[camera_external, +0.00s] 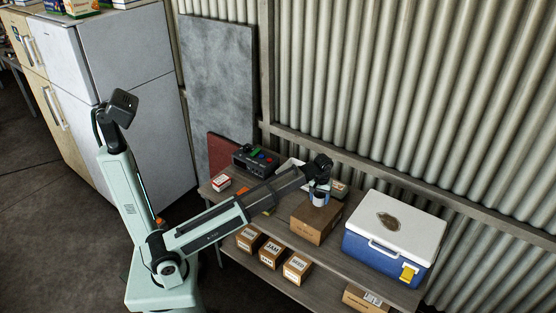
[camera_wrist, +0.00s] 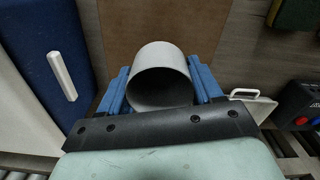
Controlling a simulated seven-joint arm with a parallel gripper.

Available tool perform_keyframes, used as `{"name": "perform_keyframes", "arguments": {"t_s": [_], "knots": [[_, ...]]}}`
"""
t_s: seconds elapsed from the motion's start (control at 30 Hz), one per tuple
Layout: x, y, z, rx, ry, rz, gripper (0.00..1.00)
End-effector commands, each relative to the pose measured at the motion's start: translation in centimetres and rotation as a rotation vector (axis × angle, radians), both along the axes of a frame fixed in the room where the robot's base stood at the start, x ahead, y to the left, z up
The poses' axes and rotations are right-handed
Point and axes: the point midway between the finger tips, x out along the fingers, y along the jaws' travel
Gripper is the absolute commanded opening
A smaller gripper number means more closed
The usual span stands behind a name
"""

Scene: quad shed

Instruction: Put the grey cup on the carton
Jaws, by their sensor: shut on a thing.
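The grey cup (camera_wrist: 158,62) is between the blue fingers of my gripper (camera_wrist: 161,84) in the wrist view, with its open mouth toward the camera. My gripper (camera_external: 319,192) is shut on it. In the external view the cup (camera_external: 319,200) shows small under my gripper, over the top of the brown carton (camera_external: 314,224) on the workbench. The carton's brown top (camera_wrist: 125,25) lies behind the cup in the wrist view. I cannot tell whether the cup's base touches the carton.
A blue and white cooler (camera_external: 390,240) stands close to the right of the carton. A dark control box (camera_external: 256,160) and a small red and white box (camera_external: 221,183) are to the left. Several small cartons (camera_external: 272,252) sit on the lower shelf. A corrugated wall (camera_external: 400,100) rises behind.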

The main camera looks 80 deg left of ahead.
Motion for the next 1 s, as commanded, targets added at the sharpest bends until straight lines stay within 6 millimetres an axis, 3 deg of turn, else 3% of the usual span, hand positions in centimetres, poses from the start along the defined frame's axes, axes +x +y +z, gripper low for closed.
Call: {"name": "perform_keyframes", "arguments": {"t_s": [0.47,0.87,0.9,1.0], "knots": [[0.0,0.0,-4.3,0.000,0.000,0.000,0.34],[0.0,0.0,-4.7,0.000,0.000,0.000,0.34],[0.0,0.0,-4.7,0.000,0.000,0.000,0.67],[0.0,0.0,-4.7,0.000,0.000,0.000,0.76]]}}
